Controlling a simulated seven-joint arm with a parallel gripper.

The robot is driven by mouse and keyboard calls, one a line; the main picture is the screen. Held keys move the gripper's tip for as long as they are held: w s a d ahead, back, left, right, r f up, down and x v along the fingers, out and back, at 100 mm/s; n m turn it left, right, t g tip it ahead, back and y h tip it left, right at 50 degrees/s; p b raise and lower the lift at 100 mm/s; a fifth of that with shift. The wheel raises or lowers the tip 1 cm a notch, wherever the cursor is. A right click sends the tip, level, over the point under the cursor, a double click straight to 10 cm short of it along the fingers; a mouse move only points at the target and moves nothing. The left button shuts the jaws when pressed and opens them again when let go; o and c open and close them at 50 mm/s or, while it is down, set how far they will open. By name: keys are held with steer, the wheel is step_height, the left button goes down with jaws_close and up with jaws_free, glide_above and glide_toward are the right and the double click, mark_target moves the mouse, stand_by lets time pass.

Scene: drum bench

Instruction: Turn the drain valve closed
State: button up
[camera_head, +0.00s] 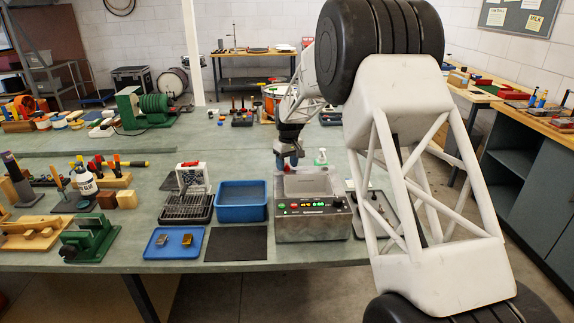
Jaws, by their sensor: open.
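My gripper (287,165) is small and far off, pointing down behind the machine's back left corner. It is open. A small red part (288,169) shows right at the gripper; I cannot tell what it is or whether they touch.
Left of the machine are a blue tub (242,202), a black mat (236,244), a wire rack (186,205) and a blue tray (174,250) with two small metal blocks. My arm hides much of the right side.

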steer(key=shift+w+d+r, duration=0.1)
steer(key=shift+d+r, duration=0.05)
steer(key=shift+r, duration=3.6)
steer(key=shift+s+d+r, duration=0.1)
steer(key=shift+s+r, duration=0.1)
steer(key=s+d+r+m+t, duration=0.1)
steer(key=s+d+r, duration=0.25)
steer(key=s, duration=0.65)
steer(key=s+d+r+m, duration=0.15)
steer(key=s+r, duration=0.35)
steer(key=s, duration=0.5)
steer(key=s+d+r+m+t, duration=0.1)
steer(key=s+d+r, duration=0.3)
steer(key=s, duration=0.7)
steer(key=s+d+f+m, duration=0.1)
steer(key=s+f, duration=0.1)
steer(key=s, duration=1.3)
steer(key=s+d+f+m+t, duration=0.1)
steer(key=s+d+f+m, duration=0.1)
steer(key=s, duration=1.4)
steer(key=shift+f+h, duration=0.4)
steer(key=shift+f, duration=0.35)
